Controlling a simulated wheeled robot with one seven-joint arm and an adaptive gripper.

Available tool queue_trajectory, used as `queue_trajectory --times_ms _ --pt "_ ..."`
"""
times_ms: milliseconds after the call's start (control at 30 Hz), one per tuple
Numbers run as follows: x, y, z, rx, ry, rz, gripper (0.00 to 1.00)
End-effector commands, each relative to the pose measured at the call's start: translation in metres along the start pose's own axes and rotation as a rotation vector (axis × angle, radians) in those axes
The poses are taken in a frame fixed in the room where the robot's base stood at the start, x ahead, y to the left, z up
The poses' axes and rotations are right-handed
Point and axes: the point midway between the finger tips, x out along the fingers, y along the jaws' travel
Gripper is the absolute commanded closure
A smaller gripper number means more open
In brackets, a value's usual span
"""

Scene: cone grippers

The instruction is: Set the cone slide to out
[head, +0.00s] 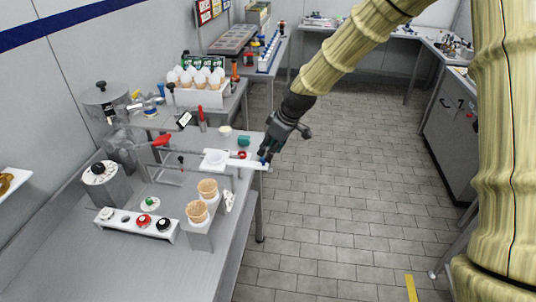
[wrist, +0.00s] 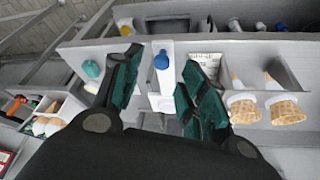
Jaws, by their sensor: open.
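The cone slide (head: 250,165) is a white strip at the right edge of the steel bench, with a round white piece (head: 215,158) at its left part. A blue knob (wrist: 161,60) stands on the slide's end in the wrist view; in the head view it is mostly hidden by my gripper (head: 266,156). My gripper is open, with its dark green fingers (wrist: 160,66) on either side of the white strip and the knob roughly between them. I see a gap on each side of the knob, so the fingers appear not to touch it.
Two wafer cones (head: 208,187) stand in a holder near the bench's front edge. A rail of round knobs (head: 138,224) lies left of them. A red lever (head: 161,141) and a box of filled cones (head: 198,94) are behind. The tiled floor (head: 330,200) to the right is clear.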

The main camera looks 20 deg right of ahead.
Motion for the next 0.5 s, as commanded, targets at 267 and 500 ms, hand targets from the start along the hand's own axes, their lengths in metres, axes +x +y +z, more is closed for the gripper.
queue_trajectory --times_ms 267,500 --pt "-0.044 0.000 0.000 0.001 0.002 0.000 0.58" --pt "-0.070 0.001 0.000 0.001 0.001 0.000 0.58"
